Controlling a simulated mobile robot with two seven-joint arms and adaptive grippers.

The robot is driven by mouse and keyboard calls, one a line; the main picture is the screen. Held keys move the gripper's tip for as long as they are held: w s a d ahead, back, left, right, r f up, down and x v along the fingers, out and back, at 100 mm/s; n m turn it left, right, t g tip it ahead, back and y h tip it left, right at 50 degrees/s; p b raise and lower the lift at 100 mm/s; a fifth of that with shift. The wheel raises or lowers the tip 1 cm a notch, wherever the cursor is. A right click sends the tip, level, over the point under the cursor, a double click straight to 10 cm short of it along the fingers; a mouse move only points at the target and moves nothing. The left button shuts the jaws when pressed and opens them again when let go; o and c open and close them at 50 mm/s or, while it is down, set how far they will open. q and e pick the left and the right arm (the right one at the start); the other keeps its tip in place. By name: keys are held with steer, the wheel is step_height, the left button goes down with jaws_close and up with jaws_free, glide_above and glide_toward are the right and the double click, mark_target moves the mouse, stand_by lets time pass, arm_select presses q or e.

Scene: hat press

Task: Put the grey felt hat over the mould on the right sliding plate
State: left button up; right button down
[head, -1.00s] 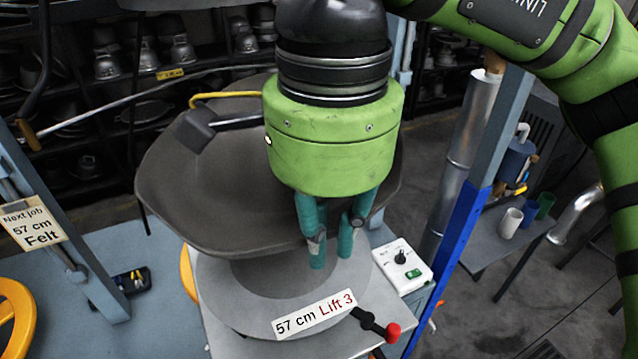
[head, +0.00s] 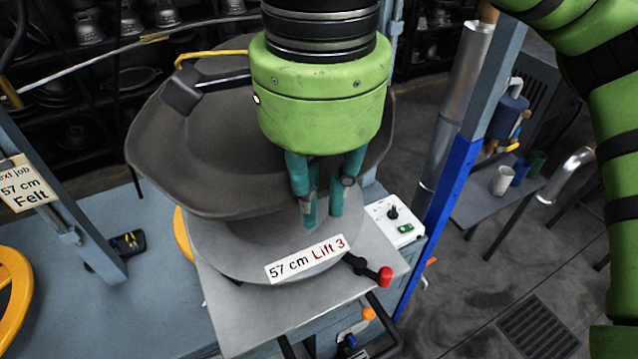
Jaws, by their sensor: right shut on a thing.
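The grey felt hat (head: 215,188) is dark, with a wide wavy brim, and shows left of centre in the head view. My right gripper (head: 322,212) reaches down from above at the hat's near right brim. Its green fingers are shut on the brim, partly hiding it. The hat is above the pale grey round mould (head: 232,252), covering its far part. I cannot tell whether hat and mould touch. The mould is on the right sliding plate (head: 235,318), a square grey plate. My left gripper is out of view.
A black arm (head: 183,92) and yellow pipe (head: 210,56) are beside the hat's far left. A red-knobbed handle (head: 384,276) sticks out at the plate's right. A control box (head: 396,220) and blue post (head: 448,190) stand right. The bench (head: 110,305) is mostly clear at left.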

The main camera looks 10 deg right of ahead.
mark_target(320, 218)
steer(key=shift+w+f, duration=0.1)
steer(key=shift+f+b, duration=2.75)
steer(key=shift+f, duration=0.25)
steer(key=shift+f+b, duration=2)
steer(key=shift+b, duration=0.05)
steer(key=shift+f+b, duration=0.25)
steer(key=shift+b, duration=0.2)
steer(key=c, duration=1.1)
jaws_free()
steer(key=shift+c, duration=0.2)
